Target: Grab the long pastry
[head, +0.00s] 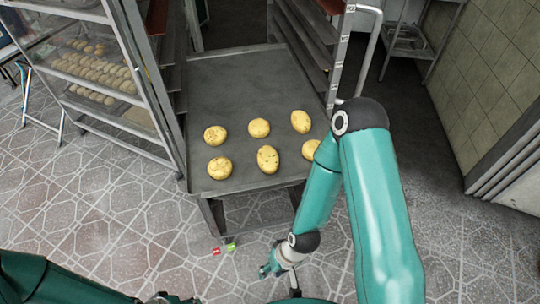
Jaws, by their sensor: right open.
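Several golden, speckled pastries lie in two rows on the front part of a dark metal tray table. In the near row, the middle pastry (268,159) is an elongated oval. The far-row right pastry (301,122) is also somewhat oval; the near-row right one (311,149) is partly hidden by my right arm. The others look rounder. My right gripper (268,269) is open and empty, low in front of the table and apart from the pastries. My left arm shows at the bottom left edge; its gripper is outside the picture.
The tray table (225,84) is bare at the back. A rack (94,72) with trays of pastries stands at its left, and a metal rack (303,45) at its back right. Small red (216,251) and green (231,247) pieces appear on the tiled floor.

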